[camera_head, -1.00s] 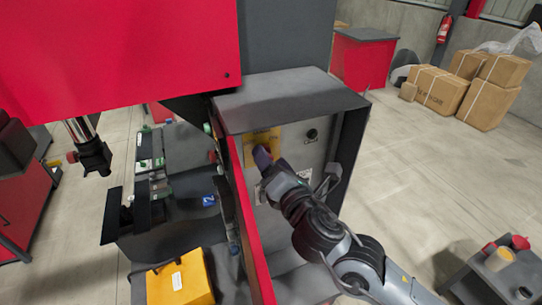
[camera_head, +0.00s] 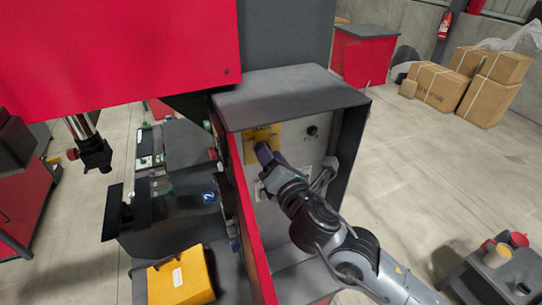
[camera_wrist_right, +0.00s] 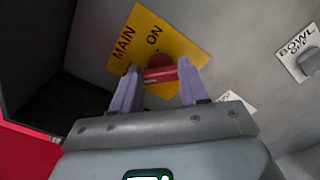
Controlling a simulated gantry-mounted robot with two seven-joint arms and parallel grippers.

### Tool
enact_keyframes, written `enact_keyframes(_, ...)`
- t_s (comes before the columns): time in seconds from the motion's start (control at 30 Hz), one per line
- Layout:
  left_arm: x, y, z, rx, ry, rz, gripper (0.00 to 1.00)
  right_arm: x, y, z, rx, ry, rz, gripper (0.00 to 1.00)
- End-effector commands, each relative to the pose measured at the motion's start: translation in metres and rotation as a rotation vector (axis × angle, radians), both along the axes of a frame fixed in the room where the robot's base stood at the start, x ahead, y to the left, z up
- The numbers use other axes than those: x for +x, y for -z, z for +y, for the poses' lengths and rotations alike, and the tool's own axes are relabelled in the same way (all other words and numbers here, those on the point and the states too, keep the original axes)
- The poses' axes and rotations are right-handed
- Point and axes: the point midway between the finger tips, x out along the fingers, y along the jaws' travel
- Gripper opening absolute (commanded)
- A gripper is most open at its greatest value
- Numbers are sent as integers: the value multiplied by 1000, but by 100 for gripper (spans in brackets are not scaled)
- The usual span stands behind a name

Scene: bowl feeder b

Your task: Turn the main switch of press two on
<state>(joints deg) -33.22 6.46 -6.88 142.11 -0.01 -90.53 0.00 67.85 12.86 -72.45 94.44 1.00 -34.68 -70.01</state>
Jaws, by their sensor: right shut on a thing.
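The main switch is a red rotary knob (camera_wrist_right: 162,74) on a yellow plate (camera_wrist_right: 150,40) marked MAIN and ON. In the head view the yellow plate (camera_head: 262,138) is on the grey panel inside the press's open side housing. My right gripper (camera_head: 264,153) reaches the plate from the front right and covers the knob there. In the right wrist view its two purple fingers (camera_wrist_right: 160,86) are shut on the knob, one on each side. The plate appears tilted in that view, and part of its lettering is hidden behind the knob and fingers. My left gripper is not in view.
A dark knob (camera_head: 312,131) and a lever-like part (camera_head: 325,175) are on the same panel, close to my right wrist. The housing's side walls and top (camera_head: 290,97) enclose the area. A BOWL OFF label (camera_wrist_right: 298,42) is at right in the wrist view.

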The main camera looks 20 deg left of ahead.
Motion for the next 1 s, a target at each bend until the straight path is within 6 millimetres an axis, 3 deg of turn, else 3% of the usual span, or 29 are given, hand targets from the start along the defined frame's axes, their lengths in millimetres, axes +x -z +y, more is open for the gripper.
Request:
enact_keyframes(0.37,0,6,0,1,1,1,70,0,2,0,109,-2,102,14)
enact_keyframes(1.0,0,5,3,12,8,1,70,1,3,0,536,-2,508,14)
